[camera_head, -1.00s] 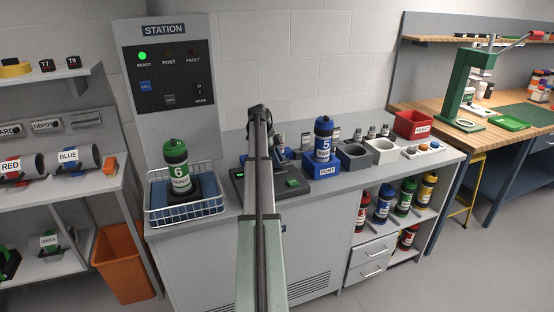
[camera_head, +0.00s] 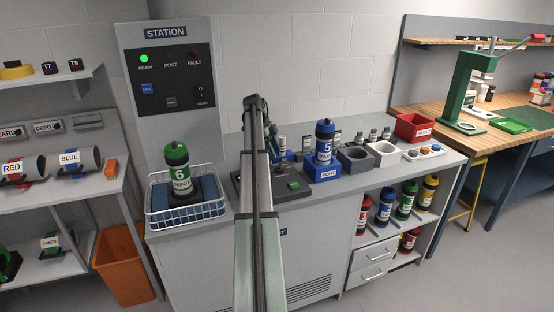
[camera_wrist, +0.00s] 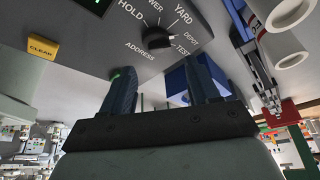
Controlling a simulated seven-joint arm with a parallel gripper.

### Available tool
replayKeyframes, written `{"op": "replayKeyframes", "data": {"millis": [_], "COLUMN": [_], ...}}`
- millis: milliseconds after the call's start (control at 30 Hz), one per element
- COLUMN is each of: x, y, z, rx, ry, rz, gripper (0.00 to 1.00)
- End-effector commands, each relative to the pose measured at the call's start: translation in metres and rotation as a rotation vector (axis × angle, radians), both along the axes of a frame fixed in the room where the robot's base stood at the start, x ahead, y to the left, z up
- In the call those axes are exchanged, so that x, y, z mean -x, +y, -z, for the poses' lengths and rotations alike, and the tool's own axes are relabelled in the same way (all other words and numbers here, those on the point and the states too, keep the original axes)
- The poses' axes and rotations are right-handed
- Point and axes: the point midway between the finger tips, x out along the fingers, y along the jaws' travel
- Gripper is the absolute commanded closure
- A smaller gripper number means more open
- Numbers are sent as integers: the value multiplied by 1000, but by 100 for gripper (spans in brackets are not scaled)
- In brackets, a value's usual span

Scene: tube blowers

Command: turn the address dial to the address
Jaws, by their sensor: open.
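The address dial (camera_wrist: 158,41) is a dark round knob on a grey panel in the wrist view. White labels around it read HOLD, YARD, DEPOT and TEST, with one partly legible, and ADDRESS is printed below. My gripper (camera_wrist: 163,78) is open, its two dark fingers spread apart below the dial in the picture, with nothing between them. The knob appears clear of both fingers. Its exact pointer direction is hard to tell. The dark control unit (camera_head: 298,195) shows beside my arm.
A blue port block (camera_head: 322,171) holds an upright blue carrier (camera_head: 324,142) just right of the control unit. A wire basket (camera_head: 187,211) with a green carrier (camera_head: 178,167) stands left. A yellow CLEAR label (camera_wrist: 42,47) is near the dial.

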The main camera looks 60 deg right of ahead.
Motion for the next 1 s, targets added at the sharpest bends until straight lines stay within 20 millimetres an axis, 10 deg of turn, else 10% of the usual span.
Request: {"op": "replayKeyframes", "data": {"millis": [400, 1000], "x": [-27, -31], "y": [4, 5], "z": [-65, -76], "rx": [1, 0], "ry": [0, 0], "rz": [0, 0], "gripper": [40, 40]}}
